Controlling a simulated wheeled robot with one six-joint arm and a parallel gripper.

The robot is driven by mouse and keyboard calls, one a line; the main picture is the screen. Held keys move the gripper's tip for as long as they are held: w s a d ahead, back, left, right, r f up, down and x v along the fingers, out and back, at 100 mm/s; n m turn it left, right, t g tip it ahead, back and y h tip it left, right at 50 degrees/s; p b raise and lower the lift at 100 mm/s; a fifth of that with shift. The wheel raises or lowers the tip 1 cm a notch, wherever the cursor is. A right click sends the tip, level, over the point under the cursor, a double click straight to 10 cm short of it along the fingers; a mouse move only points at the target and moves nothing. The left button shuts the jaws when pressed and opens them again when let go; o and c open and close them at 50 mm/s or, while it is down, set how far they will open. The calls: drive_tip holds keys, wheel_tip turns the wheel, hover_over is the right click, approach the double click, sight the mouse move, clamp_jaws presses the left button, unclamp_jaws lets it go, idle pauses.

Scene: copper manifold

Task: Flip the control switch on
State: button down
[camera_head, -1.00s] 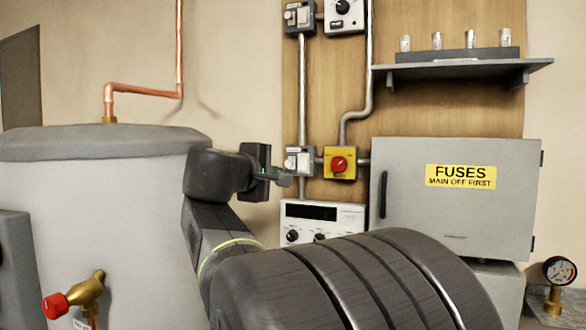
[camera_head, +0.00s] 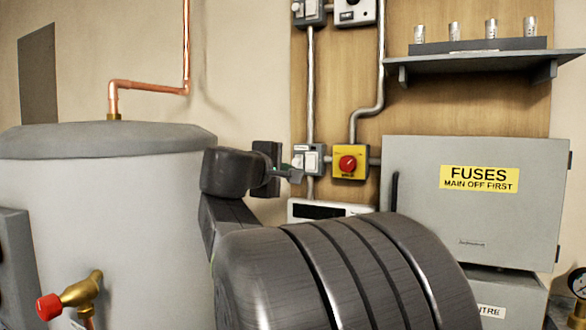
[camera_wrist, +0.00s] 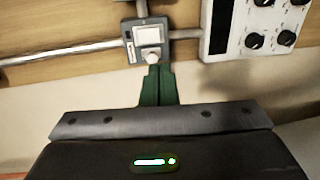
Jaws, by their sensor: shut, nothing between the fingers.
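A small grey switch box with a white face (camera_head: 312,160) is on the wooden board, left of a yellow isolator with a red knob (camera_head: 350,162). In the wrist view the same switch box (camera_wrist: 150,36) has a pale rounded lever or knob at its near edge. My gripper (camera_head: 297,176) is shut and empty, at the lower left of this box. In the wrist view its green fingertips (camera_wrist: 158,70) are right at the pale knob; I cannot tell whether they touch it. A similar grey switch box (camera_head: 310,11) is higher up, partly cut off. I see no label naming the control switch.
A white panel with a dark display (camera_head: 325,211) is below the switch, partly hidden by my arm. A grey fuse cabinet (camera_head: 485,215) is to the right, under a shelf (camera_head: 480,62) with several small cylinders. A large grey tank (camera_head: 100,190) is left. Metal conduits run along the board.

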sight(310, 169)
drive_tip(key=p+x, duration=0.3)
drive_tip(key=x, duration=0.8)
drive_tip(key=shift+w+d+f, duration=0.1)
drive_tip(key=shift+w+d, duration=0.1)
drive_tip(key=shift+w, duration=0.2)
drive_tip(key=shift+f, duration=0.1)
